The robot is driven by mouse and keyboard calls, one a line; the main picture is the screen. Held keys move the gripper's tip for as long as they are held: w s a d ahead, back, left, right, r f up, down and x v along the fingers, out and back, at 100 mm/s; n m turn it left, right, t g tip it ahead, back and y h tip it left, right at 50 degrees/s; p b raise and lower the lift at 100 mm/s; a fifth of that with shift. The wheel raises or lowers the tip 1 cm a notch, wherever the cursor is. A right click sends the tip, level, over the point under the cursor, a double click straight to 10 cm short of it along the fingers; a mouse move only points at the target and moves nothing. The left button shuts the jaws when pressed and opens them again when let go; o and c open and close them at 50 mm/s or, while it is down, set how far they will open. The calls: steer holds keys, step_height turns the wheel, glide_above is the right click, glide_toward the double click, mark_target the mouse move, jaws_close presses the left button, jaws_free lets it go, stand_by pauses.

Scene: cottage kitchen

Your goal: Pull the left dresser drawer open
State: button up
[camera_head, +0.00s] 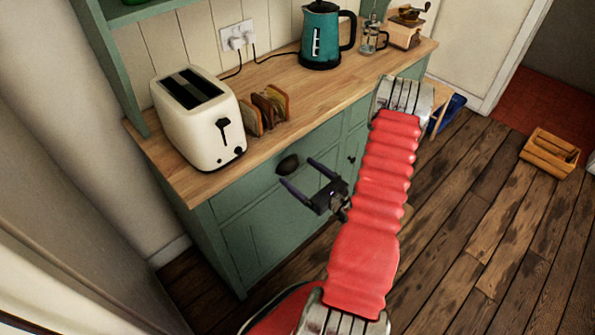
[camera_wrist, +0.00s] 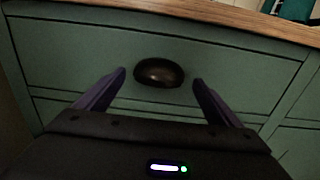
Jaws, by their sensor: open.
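The green dresser (camera_head: 242,250) stands under a wooden worktop. Its left drawer (camera_head: 250,198) is shut, with its front flush in the frame; the drawer front also fills much of the wrist view (camera_wrist: 60,60). A dark cup-shaped handle (camera_head: 288,164) sits on the drawer front, and it shows in the wrist view (camera_wrist: 159,72) centred between and just beyond the fingertips. My gripper (camera_head: 306,172) is open and empty in front of the drawer. Its two dark fingers in the wrist view (camera_wrist: 160,82) point at the handle, one to each side, with no contact visible.
On the worktop (camera_head: 280,72) stand a cream toaster (camera_head: 199,120), a toast rack (camera_head: 265,110), a teal kettle (camera_head: 320,36), a glass press (camera_head: 373,38) and a coffee grinder (camera_head: 406,28). A wooden crate (camera_head: 550,152) lies on the floor at right. The floor right of my arm is mostly clear.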

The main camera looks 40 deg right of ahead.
steer(key=shift+w, duration=0.95)
steer(key=shift+c, duration=0.3)
steer(key=c, duration=1.3)
steer(key=shift+o, duration=0.2)
steer(key=shift+s, duration=0.15)
